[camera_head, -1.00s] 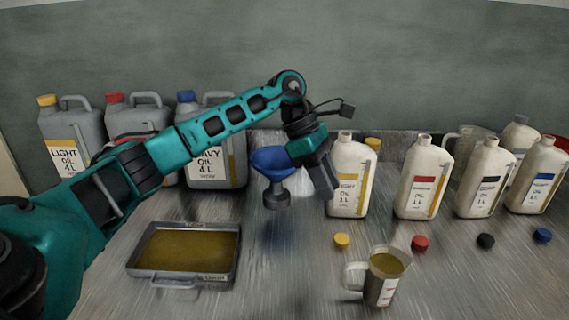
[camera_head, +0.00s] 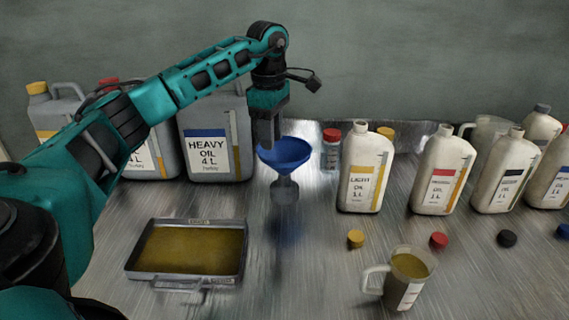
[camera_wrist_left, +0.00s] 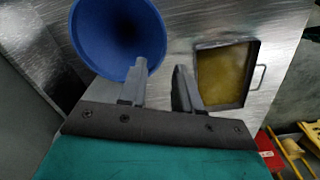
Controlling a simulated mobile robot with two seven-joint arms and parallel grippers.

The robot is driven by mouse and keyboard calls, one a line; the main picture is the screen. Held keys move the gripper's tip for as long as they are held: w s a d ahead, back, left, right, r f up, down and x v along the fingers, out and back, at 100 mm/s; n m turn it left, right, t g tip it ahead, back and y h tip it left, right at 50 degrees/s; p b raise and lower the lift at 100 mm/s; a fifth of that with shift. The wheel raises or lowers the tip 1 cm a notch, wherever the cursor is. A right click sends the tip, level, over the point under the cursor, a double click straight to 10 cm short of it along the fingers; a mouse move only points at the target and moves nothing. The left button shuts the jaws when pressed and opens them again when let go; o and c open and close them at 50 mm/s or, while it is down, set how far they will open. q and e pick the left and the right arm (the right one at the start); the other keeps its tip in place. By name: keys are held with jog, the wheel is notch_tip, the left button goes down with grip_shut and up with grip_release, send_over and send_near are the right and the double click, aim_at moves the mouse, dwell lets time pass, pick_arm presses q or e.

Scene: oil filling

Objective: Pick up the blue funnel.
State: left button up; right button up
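The blue funnel (camera_head: 287,152) stands upright with its wide mouth up on a small grey stand (camera_head: 285,189), in the middle of the metal table. It also shows in the left wrist view (camera_wrist_left: 112,32). My left gripper (camera_head: 268,138) points down at the left back part of the funnel's rim. In the left wrist view its two fingers (camera_wrist_left: 161,72) are apart with nothing held between them. One finger overlaps the funnel's rim; whether it touches I cannot tell. My right gripper is not in view.
A tray of oil (camera_head: 190,222) lies front left. Large grey canisters (camera_head: 215,140) stand behind it. Several white bottles (camera_head: 365,170) stand at right, with loose caps and a measuring jug (camera_head: 405,280) in front. A small red-capped bottle (camera_head: 331,150) is right of the funnel.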

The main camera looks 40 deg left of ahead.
aim_at(284, 166)
pick_arm(q)
notch_tip(284, 166, down, 6)
jog(key=shift+s+r+b, duration=0.1)
jog(key=shift+r+b, duration=0.05)
jog(key=shift+b, duration=0.2)
grip_shut()
dwell(0.5)
